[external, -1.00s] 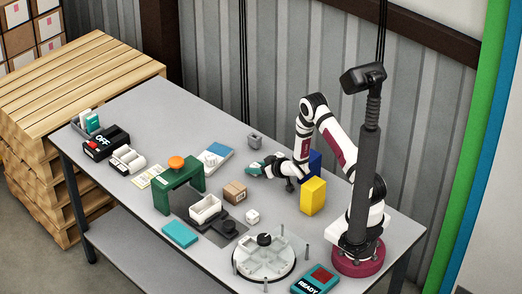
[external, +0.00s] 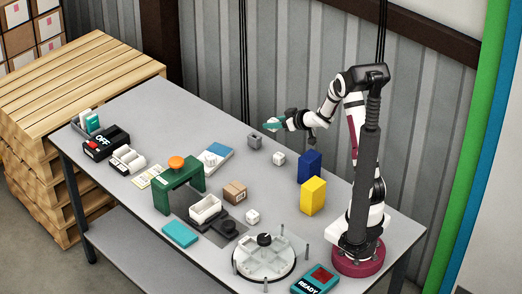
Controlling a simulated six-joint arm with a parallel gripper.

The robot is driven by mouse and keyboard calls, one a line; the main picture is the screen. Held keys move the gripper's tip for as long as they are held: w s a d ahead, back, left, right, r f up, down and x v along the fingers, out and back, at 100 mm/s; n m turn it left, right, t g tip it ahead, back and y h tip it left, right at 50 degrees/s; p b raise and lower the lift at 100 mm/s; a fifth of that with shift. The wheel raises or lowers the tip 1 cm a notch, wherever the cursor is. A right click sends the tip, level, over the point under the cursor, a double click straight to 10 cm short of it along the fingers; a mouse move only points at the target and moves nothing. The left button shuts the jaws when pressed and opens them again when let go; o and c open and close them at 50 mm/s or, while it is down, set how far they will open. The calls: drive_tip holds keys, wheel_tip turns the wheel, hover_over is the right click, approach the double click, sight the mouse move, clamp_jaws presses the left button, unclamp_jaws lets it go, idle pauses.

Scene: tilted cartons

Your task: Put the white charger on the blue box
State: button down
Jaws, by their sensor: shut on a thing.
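My gripper (external: 273,124) is raised above the back of the table, left of and higher than the blue box. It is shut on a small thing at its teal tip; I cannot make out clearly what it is. The blue box (external: 310,165) stands upright on the table behind the yellow box, with nothing on its top. A small white cube (external: 279,158) shows below my gripper, left of the blue box. Another small white cube (external: 252,216) lies nearer the front. I cannot tell from their looks whether either is the white charger.
The yellow box (external: 313,196) stands just in front of the blue box. A grey block (external: 255,142), a brown carton (external: 235,192), a green arch (external: 178,190) and a round clear-topped turntable (external: 264,257) stand around.

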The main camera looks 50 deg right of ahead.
drive_tip(key=s+d+r+n+y, duration=0.1)
drive_tip(key=s+d+r, duration=0.4)
drive_tip(key=s+d, duration=0.1)
drive_tip(key=s+d+n+y, duration=0.3)
drive_tip(key=s, duration=1.5)
drive_tip(key=g, duration=0.1)
hover_over(310, 156)
drive_tip(key=f, duration=0.5)
drive_tip(key=shift+s+d+f, duration=0.2)
drive_tip(key=shift+f, duration=0.15)
drive_tip(key=shift+w+a+f, duration=0.1)
drive_tip(key=shift+w+f, duration=0.05)
drive_tip(key=shift+f, duration=0.95)
drive_tip(key=shift+w+f, duration=0.1)
drive_tip(key=shift+f, duration=0.95)
drive_tip(key=shift+f, duration=0.1)
drive_tip(key=shift+c, duration=2.2)
unclamp_jaws()
